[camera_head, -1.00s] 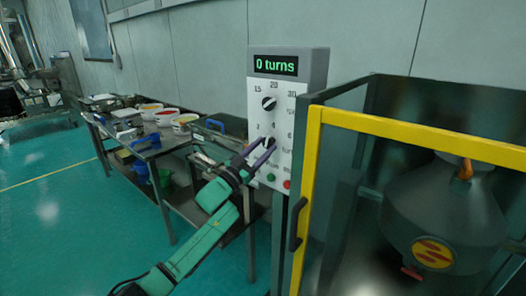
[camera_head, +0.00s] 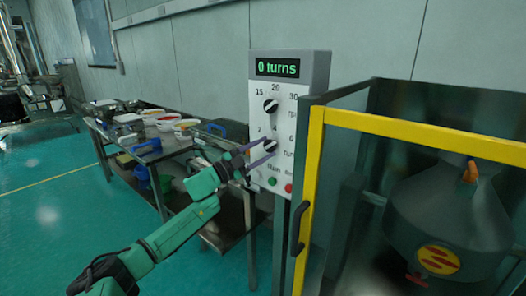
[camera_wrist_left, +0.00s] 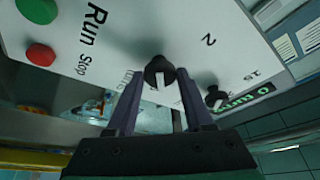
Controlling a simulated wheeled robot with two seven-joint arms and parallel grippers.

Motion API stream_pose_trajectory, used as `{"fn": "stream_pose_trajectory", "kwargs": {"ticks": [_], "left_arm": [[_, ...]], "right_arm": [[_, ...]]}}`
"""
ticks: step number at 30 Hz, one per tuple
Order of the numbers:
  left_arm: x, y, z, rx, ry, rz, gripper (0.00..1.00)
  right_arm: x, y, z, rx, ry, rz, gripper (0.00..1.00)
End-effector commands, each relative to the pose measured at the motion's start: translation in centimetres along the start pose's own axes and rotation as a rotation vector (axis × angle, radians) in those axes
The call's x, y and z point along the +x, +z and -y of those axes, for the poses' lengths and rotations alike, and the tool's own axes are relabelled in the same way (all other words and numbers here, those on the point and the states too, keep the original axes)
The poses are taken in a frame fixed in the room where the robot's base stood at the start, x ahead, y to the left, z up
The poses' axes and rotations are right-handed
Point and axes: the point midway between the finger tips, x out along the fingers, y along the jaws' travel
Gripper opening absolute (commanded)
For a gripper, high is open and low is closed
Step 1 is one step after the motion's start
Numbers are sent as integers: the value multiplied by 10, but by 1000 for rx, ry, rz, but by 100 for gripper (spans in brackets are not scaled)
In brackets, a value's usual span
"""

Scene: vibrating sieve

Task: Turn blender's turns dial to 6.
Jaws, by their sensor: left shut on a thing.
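The white control panel (camera_head: 284,125) has a display (camera_head: 278,67) reading "0 turns". The black turns dial (camera_head: 270,146) is its lower knob, with 2, 4 and 6 printed around it. My left gripper (camera_head: 266,152) reaches the panel from the left, with its purple fingers on either side of this dial and shut on it. In the left wrist view the dial (camera_wrist_left: 160,69) sits between the fingertips (camera_wrist_left: 160,82). Its white mark points toward the bottom of that picture. The number it points to cannot be told. My right gripper is not in view.
The upper knob (camera_head: 271,105) sits above the turns dial, with 15, 20 and 30 around it. Green (camera_head: 272,181) and red (camera_head: 288,188) buttons are below. A yellow-framed enclosure (camera_head: 313,170) stands close on the right. A table (camera_head: 180,150) with bowls stands behind the arm.

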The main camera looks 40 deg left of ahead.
Motion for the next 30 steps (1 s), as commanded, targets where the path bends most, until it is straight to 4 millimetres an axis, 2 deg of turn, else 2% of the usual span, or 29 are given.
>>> {"fn": "stream_pose_trajectory", "kwargs": {"ticks": [13, 14, 15, 16, 26, 30], "left_arm": [[0, 0, 0, 13, 5, 1, 0], [0, 0, 0, 13, 5, 1, 60], [0, 0, 0, 13, 5, 1, 75], [0, 0, 0, 12, 5, 1, 82], [-1, 0, 0, 10, 4, 1, 82], [-12, 2, -2, 7, 5, 2, 82]], "right_arm": [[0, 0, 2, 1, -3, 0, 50], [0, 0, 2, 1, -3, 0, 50], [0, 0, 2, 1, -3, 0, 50], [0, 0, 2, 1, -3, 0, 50], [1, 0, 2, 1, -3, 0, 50], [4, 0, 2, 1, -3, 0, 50]]}}
